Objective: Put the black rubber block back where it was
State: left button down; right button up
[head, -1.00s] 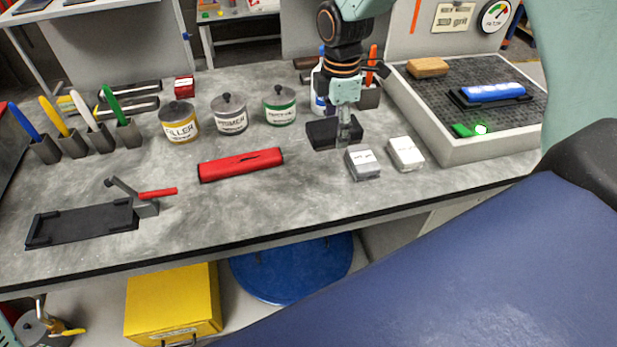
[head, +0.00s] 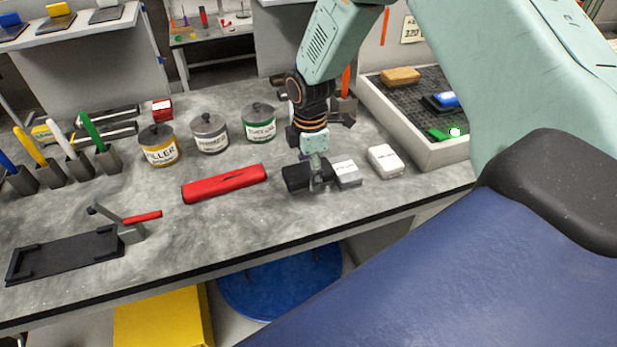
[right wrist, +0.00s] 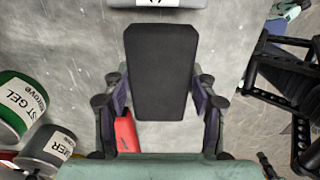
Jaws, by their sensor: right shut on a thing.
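The black rubber block (head: 297,178) is between the fingers of my right gripper (head: 318,170), left of the grey block in the head view. In the right wrist view the black block (right wrist: 160,75) fills the space between the two fingers of my right gripper (right wrist: 161,103), which is shut on it. Whether the block touches the bench or hangs just above it is hard to tell. My left gripper is not in view.
A red bar (head: 225,183) lies to the left, with labelled cans (head: 258,123) behind. A black tray with a clamp (head: 65,258) is front left. A walled tray (head: 425,150) stands right.

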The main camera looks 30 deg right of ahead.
notch_tip(320, 180, down, 2)
jog(key=shift+a+f, duration=0.1)
jog(key=shift+w+f, duration=0.15)
jog(key=shift+d, duration=0.2)
jog(key=shift+f, duration=0.15)
jog(key=o, duration=1)
jog(key=shift+s+a, duration=0.2)
jog(key=shift+o, duration=0.5)
jog(key=shift+w, duration=0.15)
jog(key=shift+d, duration=0.1)
